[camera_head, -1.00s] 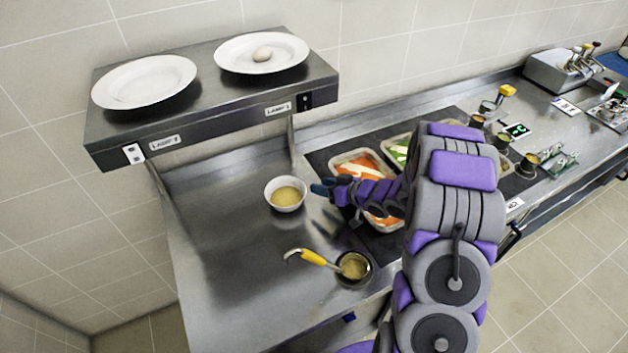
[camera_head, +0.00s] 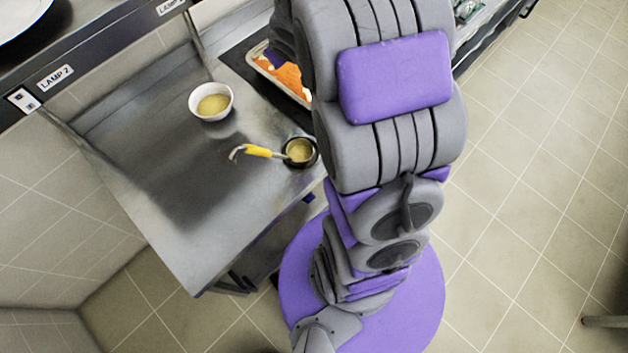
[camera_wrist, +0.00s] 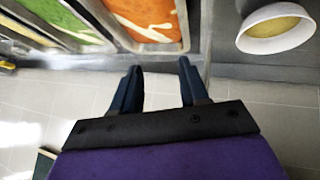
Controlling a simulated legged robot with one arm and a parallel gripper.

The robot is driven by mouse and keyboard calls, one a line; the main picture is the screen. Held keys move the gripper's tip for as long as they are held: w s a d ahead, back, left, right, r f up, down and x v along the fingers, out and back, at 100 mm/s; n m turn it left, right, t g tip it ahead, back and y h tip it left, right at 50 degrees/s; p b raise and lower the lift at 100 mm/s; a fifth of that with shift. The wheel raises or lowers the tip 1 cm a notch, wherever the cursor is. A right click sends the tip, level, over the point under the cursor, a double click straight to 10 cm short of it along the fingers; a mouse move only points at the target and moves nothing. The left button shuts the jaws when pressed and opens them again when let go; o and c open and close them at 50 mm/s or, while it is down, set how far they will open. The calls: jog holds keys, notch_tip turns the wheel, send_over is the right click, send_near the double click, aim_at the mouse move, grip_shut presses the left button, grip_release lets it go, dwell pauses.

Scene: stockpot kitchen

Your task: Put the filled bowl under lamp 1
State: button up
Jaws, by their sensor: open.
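The filled bowl (camera_head: 211,101), white with yellowish soup, stands upright on the steel counter in the head view, left of my arm. It also shows at the top right of the wrist view (camera_wrist: 277,27). My gripper (camera_wrist: 160,72) is open and empty in the wrist view, with the bowl apart from it to the right; in the head view my arm hides it. The lamp 1 label (camera_head: 170,5) on the shelf is partly cut off at the top of the head view. The lamp 2 label (camera_head: 56,78) is at the left.
A small dark pot (camera_head: 300,152) with a yellow-handled ladle (camera_head: 258,151) stands near the counter's front edge. Food trays, one with orange food (camera_head: 284,72), lie right of the bowl. The left of the counter (camera_head: 170,190) is clear.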

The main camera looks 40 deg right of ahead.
jog(key=s+a+r+g, duration=0.2)
jog(key=s+a, duration=0.3)
jog(key=s, duration=0.7)
jog(key=s+a+r+m+g+y, duration=0.1)
jog(key=s+a+r+g, duration=0.2)
jog(key=s, duration=0.9)
jog(key=s+a+r+g+y, duration=0.1)
jog(key=s+a+g, duration=0.3)
jog(key=s, duration=0.9)
jog(key=a+r, duration=0.1)
jog(key=a, duration=0.2)
jog(key=shift+r+m+g, duration=0.3)
jog(key=shift+r+m, duration=0.1)
jog(key=shift+a, duration=0.25)
jog(key=shift+d, duration=0.15)
